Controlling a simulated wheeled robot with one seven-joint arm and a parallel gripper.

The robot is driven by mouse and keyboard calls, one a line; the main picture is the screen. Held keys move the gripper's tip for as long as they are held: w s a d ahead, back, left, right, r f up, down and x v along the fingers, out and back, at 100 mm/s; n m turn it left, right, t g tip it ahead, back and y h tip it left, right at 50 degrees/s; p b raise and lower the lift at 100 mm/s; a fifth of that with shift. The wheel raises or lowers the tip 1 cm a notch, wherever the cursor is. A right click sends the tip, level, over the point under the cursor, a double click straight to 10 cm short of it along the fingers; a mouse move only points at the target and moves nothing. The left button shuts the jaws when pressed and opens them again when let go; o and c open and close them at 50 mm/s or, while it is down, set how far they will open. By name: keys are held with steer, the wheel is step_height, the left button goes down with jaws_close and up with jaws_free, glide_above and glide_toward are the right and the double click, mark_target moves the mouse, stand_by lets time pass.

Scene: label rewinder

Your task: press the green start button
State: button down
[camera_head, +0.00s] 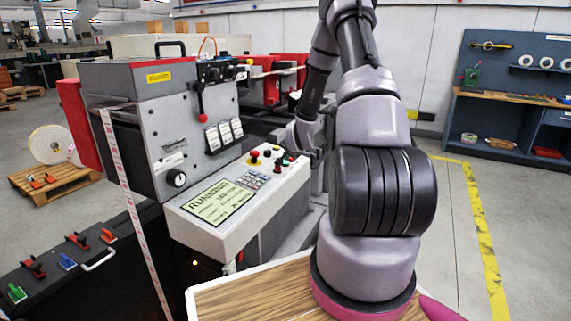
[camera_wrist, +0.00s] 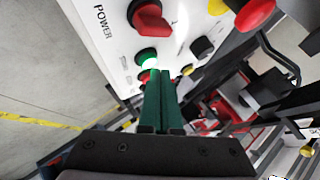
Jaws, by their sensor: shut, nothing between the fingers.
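The green start button (camera_wrist: 147,57) is on the white control panel in the wrist view, glowing pale green along its lower edge. My gripper (camera_wrist: 161,73) has its two green fingers closed together and empty. Their tips are just below and right of the button in the picture; I cannot tell whether they touch it. In the head view my gripper (camera_head: 312,152) is at the far right end of the control console (camera_head: 188,212), and the green button cannot be made out there. The console's display (camera_head: 219,203) reads "RUNNING".
Near the button are a red selector knob (camera_wrist: 150,17) beside the word POWER, a black button (camera_wrist: 202,47) and a red mushroom button (camera_wrist: 255,13). The grey machine (camera_head: 195,130) stands behind the console. The floor at right is open up to a blue workbench (camera_head: 510,110).

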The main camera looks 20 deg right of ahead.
steer(key=shift+r, duration=0.3)
steer(key=shift+s+d+r, duration=0.15)
steer(key=shift+s+r, duration=0.05)
steer(key=shift+r, duration=1.05)
steer(key=shift+s+d+r, duration=0.1)
steer(key=shift+s+r, duration=0.05)
steer(key=shift+r, duration=1.05)
steer(key=shift+r, duration=0.1)
steer(key=s+a+r+n, duration=0.2)
steer(key=s+a+r, duration=0.15)
steer(key=r, duration=0.35)
steer(key=s+a+r+n+g+y, duration=0.1)
steer(key=s+a+r, duration=0.2)
steer(key=s+r, duration=0.3)
steer(key=s+a+r+n, duration=0.2)
steer(key=s+a+r, duration=0.15)
steer(key=r, duration=0.55)
steer(key=s+a+r+n+y, duration=0.1)
steer(key=s+a+r, duration=0.1)
steer(key=s, duration=0.5)
steer(key=s+a+r+n+g+y, duration=0.1)
steer(key=s+a+r, duration=0.2)
steer(key=s, duration=0.5)
steer(key=s+a+r+n, duration=0.1)
steer(key=s+a+r, duration=0.1)
steer(key=s, duration=0.5)
steer(key=shift+s+a+r+n+g+y, duration=0.3)
steer(key=shift+a+r+n+g+y, duration=0.1)
steer(key=shift+a, duration=0.1)
